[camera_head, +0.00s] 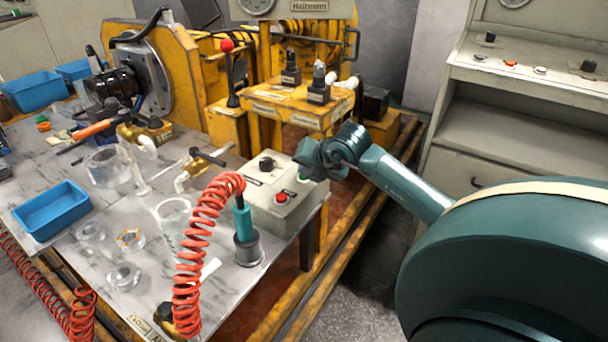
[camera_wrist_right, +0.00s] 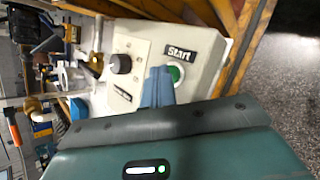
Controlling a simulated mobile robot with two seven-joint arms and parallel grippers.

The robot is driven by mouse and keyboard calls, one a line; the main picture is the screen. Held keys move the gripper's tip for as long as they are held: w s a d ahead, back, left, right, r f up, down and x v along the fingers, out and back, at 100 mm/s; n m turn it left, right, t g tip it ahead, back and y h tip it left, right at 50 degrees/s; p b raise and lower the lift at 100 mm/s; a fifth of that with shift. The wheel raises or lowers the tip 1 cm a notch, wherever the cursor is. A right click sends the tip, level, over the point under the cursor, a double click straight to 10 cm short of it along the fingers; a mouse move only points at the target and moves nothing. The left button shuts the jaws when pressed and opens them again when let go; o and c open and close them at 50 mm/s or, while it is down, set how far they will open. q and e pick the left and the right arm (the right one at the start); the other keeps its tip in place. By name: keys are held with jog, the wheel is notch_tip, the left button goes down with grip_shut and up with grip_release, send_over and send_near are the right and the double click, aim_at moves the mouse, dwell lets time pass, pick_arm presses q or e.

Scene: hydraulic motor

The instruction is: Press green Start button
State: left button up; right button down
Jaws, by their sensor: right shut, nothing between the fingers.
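A grey control box (camera_head: 262,200) stands at the right edge of the metal table, with a black knob (camera_head: 266,164) and a red button (camera_head: 281,197) on top. The green Start button (camera_wrist_right: 175,74) shows in the right wrist view below its black "Start" label (camera_wrist_right: 181,54). My right gripper (camera_head: 308,160) is shut and empty over the box's far right part. In the right wrist view its closed blue-grey fingers (camera_wrist_right: 158,84) overlap the button's left edge. I cannot tell whether they touch it. The head view hides most of the button behind the gripper. My left gripper is not in view.
A red coiled hose (camera_head: 190,265) with a green nozzle (camera_head: 243,222) stands in front of the box. Yellow machinery (camera_head: 290,112) rises behind it. A blue tray (camera_head: 50,210) and clear parts (camera_head: 107,167) lie on the table's left side. Open floor (camera_head: 365,300) lies right of the table.

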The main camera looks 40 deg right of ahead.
jog(key=shift+r, duration=0.1)
jog(key=shift+r+p, duration=0.5)
jog(key=shift+r, duration=0.15)
jog(key=shift+r+p, duration=1.65)
jog(key=shift+r, duration=0.9)
